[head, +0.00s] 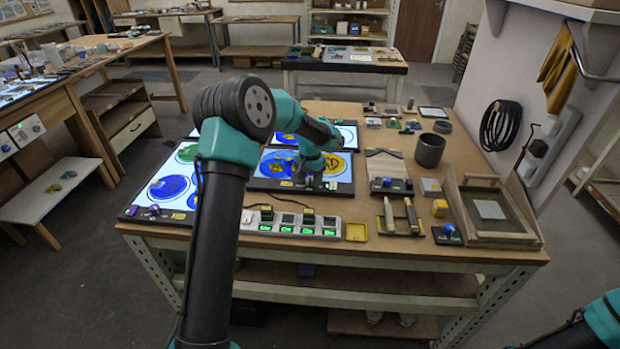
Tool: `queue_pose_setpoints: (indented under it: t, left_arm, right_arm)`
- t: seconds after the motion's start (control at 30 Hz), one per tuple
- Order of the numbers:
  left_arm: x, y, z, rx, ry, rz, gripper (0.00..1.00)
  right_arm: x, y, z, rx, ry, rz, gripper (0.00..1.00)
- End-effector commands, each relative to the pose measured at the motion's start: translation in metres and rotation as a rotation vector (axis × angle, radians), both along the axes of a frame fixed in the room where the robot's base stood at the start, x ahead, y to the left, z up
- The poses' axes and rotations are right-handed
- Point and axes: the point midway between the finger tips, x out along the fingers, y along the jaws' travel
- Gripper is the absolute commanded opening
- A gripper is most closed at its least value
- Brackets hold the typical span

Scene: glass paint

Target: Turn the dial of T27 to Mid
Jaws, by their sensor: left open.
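Several glowing light panels with blue and yellow glass patterns lie on the table; no label reading T27 is legible. The middle panel (262,171) lies under my left gripper (311,179). That gripper is open and points down near the panel's front edge; its fingertips are small and dark, and I cannot tell whether they touch anything. A dial there would be mostly hidden by it.
A power strip (290,222) with green-lit switches lies along the front edge. A yellow tray (356,232), two-handled tool (400,215), small box with blue knob (448,233), dark cup (430,149) and wooden tray (510,235) stand to the right. My left arm hides part of the panels.

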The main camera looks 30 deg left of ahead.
Motion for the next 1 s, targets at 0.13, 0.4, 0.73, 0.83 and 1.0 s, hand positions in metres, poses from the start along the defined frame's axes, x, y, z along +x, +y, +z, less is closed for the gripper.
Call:
queue_pose_setpoints:
  t: [0.13, 0.4, 0.73, 0.83, 1.0]
  left_arm:
    - [0.0, 0.0, 0.0, 0.0, 0.0, 0.0, 0.57]
    - [0.0, 0.0, 0.018, 0.001, -0.002, 0.0, 0.57]
    - [0.001, 0.0, 0.077, 0.001, -0.004, 0.0, 0.57]
    - [0.001, 0.0, 0.096, 0.001, -0.003, -0.001, 0.57]
    - [0.001, 0.0, 0.129, 0.0, -0.004, 0.001, 0.57]
  right_arm:
    - [0.0, 0.0, 0.0, 0.0, 0.0, 0.0, 0.43]
    - [0.0, 0.0, 0.0, 0.0, 0.0, 0.0, 0.43]
    - [0.0, 0.0, 0.0, 0.0, 0.0, 0.0, 0.43]
    - [0.0, 0.0, 0.0, 0.0, 0.0, 0.0, 0.43]
    - [0.0, 0.0, 0.0, 0.0, 0.0, 0.0, 0.43]
